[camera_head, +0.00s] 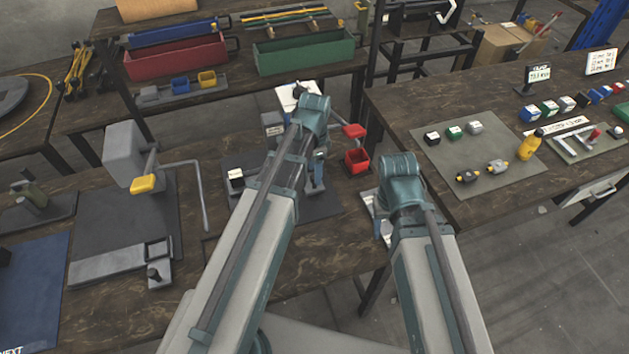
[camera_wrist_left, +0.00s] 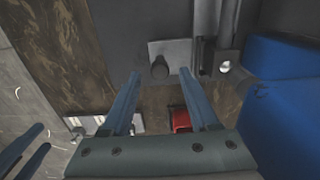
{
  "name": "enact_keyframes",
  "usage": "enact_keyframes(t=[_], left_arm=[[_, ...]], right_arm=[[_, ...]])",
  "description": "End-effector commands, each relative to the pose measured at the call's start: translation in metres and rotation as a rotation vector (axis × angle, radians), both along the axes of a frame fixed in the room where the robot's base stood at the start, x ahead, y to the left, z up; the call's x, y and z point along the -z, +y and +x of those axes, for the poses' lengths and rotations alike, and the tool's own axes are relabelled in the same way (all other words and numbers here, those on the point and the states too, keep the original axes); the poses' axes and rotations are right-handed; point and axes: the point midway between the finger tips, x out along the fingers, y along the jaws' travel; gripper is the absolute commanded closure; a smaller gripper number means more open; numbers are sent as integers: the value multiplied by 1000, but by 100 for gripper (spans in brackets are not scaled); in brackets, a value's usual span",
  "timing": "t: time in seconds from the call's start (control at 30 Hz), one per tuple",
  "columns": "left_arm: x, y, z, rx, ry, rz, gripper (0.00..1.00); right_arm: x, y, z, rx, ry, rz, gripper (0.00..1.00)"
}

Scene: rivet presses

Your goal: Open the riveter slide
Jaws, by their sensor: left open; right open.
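In the left wrist view, a grey slide plate (camera_wrist_left: 180,48) with a dark round knob (camera_wrist_left: 159,68) lies ahead of my left gripper (camera_wrist_left: 160,76). Its two fingers are apart, and the knob appears between their tips; I cannot tell the height gap. In the head view my left gripper (camera_head: 316,180) is at the middle riveter, whose red handle (camera_head: 354,131) shows; my arm hides most of that riveter and its slide. My right gripper (camera_head: 381,220) is near the bench's right edge, mostly hidden by its wrist.
A red bin (camera_head: 357,161) stands right of the middle riveter and shows in the left wrist view (camera_wrist_left: 181,121). Another riveter with a yellow handle (camera_head: 143,184) stands at left, its slide (camera_head: 108,264) in front. A side table (camera_head: 410,108) with several small parts is at right.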

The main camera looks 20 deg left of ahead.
Motion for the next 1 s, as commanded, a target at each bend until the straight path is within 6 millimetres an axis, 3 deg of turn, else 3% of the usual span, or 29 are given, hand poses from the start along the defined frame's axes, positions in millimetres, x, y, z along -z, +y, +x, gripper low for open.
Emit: enact_keyframes(t=[0.03,0.1,0.47,0.8,1.0], left_arm=[[11,0,0,0,0,0,39],[15,0,0,0,0,0,39],[17,0,0,0,0,0,39],[17,0,0,0,0,0,100],[17,0,0,0,0,0,100]], right_arm=[[11,0,0,0,0,0,46],[15,0,0,0,0,0,46],[17,0,0,0,0,0,46],[17,0,0,0,0,0,46],[17,0,0,0,0,0,46]])
